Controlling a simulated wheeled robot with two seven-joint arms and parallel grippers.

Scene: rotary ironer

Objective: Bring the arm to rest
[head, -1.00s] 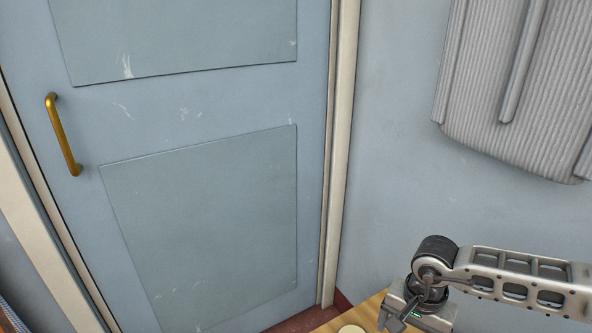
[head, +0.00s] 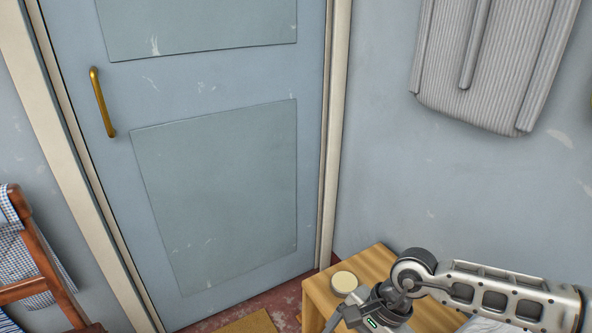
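My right arm (head: 490,285) comes in from the right edge in the head view, over a light wooden table (head: 317,290). Its wrist is bent down at the bottom of the picture. The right gripper's fingers are at or below the bottom edge, so I cannot see whether they are open or shut or hold anything. My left arm and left gripper are not in view.
A round cream-topped object (head: 344,282) sits on the table beside my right wrist. A closed blue door (head: 215,195) with a brass handle (head: 102,102) stands behind. A wooden chair (head: 42,260) with checked cloth (head: 30,285) is at left. A grey ribbed garment (head: 490,60) hangs on the wall.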

